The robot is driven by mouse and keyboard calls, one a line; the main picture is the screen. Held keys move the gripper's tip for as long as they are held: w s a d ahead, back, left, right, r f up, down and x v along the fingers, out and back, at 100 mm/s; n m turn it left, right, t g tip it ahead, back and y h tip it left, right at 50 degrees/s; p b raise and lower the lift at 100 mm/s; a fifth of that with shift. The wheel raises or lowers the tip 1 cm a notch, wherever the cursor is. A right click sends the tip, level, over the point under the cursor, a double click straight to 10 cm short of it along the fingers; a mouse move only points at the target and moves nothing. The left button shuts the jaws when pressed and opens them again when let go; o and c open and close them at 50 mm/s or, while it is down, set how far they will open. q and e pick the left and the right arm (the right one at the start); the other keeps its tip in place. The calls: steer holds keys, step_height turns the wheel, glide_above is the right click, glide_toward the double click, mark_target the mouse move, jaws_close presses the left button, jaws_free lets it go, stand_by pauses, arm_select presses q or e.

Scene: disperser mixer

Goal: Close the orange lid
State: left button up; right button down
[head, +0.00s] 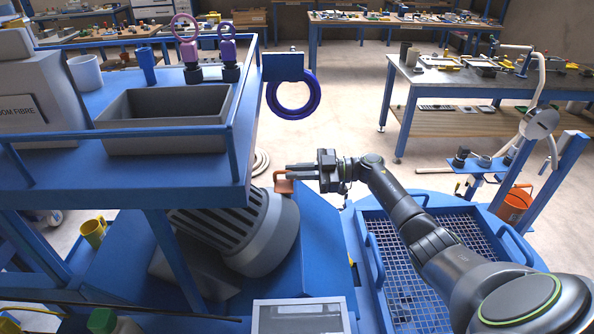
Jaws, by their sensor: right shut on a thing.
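A small orange-brown piece, which looks like the orange lid (283,186), stands at the upper end of the grey ribbed motor housing (270,232), beside the blue machine body (325,228). My right gripper (300,172) comes in from the right with its fingers pointing left. Its fingertips reach the orange piece and are shut on it. The fingers cover part of the piece, so its hinge and how far it is open cannot be told. My left gripper is not in view.
A blue shelf with a rail (190,198) and a grey bin (165,139) stands on the left. A blue ring (293,111) hangs at its corner. A blue mesh platform (400,285) lies below my right arm. An orange bucket (515,206) stands at the right.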

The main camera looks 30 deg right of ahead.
steer(key=shift+w+d+m, duration=0.1)
steer(key=shift+w+m, duration=0.1)
steer(key=shift+m, duration=0.3)
steer(key=shift+f, duration=0.1)
steer(key=c, duration=1.8)
jaws_free()
steer(key=shift+w+d+f, duration=0.1)
steer(key=shift+f, duration=0.05)
steer(key=b+v, duration=0.8)
steer(key=v, duration=0.9)
steer(key=shift+d, duration=0.25)
steer(key=shift+f, duration=0.1)
